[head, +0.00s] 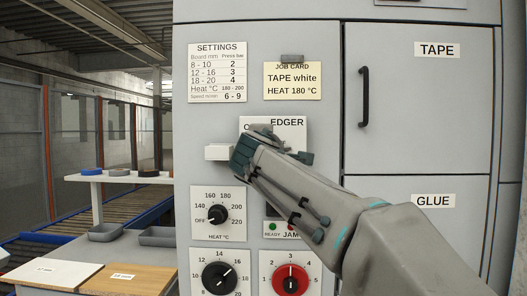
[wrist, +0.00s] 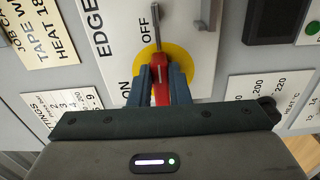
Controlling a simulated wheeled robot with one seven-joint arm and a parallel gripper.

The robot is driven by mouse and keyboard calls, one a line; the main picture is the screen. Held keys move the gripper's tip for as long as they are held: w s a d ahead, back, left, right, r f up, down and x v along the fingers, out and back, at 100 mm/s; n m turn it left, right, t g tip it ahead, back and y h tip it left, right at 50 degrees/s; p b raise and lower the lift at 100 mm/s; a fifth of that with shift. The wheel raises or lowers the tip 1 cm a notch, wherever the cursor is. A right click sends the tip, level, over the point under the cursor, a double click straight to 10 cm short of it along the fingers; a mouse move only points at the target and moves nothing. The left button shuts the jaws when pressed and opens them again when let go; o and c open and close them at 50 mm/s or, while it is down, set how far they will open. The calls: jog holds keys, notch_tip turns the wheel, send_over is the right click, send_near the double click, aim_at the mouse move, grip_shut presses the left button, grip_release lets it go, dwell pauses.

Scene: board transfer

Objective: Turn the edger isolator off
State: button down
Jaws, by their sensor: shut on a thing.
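The edger isolator sits on a white plate (head: 288,123) marked EDGER in the head view, mostly covered by my gripper (head: 262,150). In the wrist view it has a yellow disc (wrist: 183,58) and a red handle (wrist: 159,92). The two dark fingers of my gripper (wrist: 161,86) are shut on the red handle, one on each side. The handle runs from the disc straight towards my gripper's body. The word ON is just left of the fingers, and OFF is above, by the far side of the disc. The handle's outer end is partly hidden.
A heat knob (head: 217,214) and a black dial (head: 219,278) are below on the cabinet, with a red dial (head: 290,279) to their right. A pale block (head: 217,152) juts out left of my gripper. Labelled doors stand on the right.

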jog(key=c, duration=1.4)
grip_release()
jog(key=shift+o, duration=0.2)
jog(key=s+b, duration=0.1)
jog(key=s, duration=1.2)
jog(key=shift+s+a, duration=0.25)
jog(key=shift+s, duration=0.15)
